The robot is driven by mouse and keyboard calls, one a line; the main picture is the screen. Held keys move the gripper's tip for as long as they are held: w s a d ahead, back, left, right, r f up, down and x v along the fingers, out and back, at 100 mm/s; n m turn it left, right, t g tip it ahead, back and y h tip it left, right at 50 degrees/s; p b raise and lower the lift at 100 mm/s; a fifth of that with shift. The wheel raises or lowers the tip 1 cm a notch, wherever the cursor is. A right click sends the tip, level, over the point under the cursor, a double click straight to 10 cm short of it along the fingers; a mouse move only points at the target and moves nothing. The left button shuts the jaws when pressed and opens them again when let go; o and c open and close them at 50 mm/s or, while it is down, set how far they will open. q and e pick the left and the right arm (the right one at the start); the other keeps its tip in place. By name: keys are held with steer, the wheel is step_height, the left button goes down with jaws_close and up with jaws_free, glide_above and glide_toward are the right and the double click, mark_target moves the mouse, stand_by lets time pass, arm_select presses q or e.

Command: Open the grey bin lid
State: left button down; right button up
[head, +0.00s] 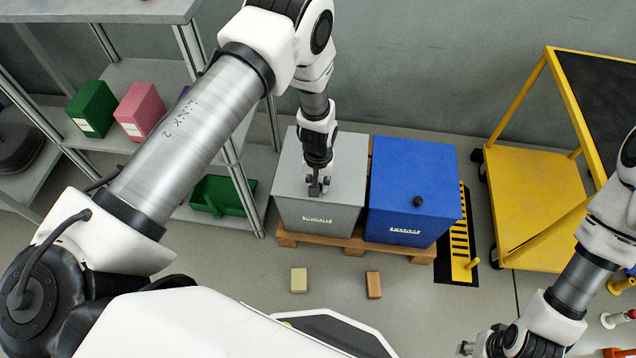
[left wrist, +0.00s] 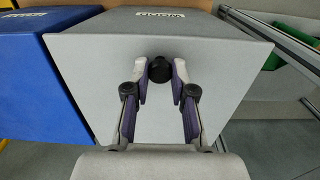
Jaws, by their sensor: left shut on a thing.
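The grey bin (head: 318,218) stands on a wooden pallet, with its grey lid (head: 346,165) lying flat and closed on top. My left gripper (head: 315,190) reaches down from above to the front part of the lid. In the left wrist view, a round black knob (left wrist: 160,69) stands on the lid (left wrist: 90,85), and the fingertips of my left gripper (left wrist: 160,75) close on it from both sides.
A shelf rack (head: 250,205) is close on the left; a yellow cart (head: 530,200) is on the right. Two small blocks (head: 299,280) (head: 373,285) lie on the floor in front.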

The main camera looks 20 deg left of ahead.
arm_select(q)
steer(key=shift+w+r, duration=0.1)
steer(key=shift+r, duration=0.4)
steer(key=r+g, duration=0.1)
steer(key=w+r, duration=0.1)
steer(key=r, duration=0.1)
steer(key=w+r+g+p, duration=0.1)
steer(key=shift+a+r+g+h, duration=0.2)
steer(key=shift+a+g+h, duration=0.1)
steer(key=shift+h, duration=0.1)
steer(key=w+a+r+g+h+b, duration=0.1)
steer(key=w+r+g+b, duration=0.3)
steer(key=r, duration=0.2)
steer(key=shift+w+a+r, duration=0.15)
steer(key=shift+r, duration=0.1)
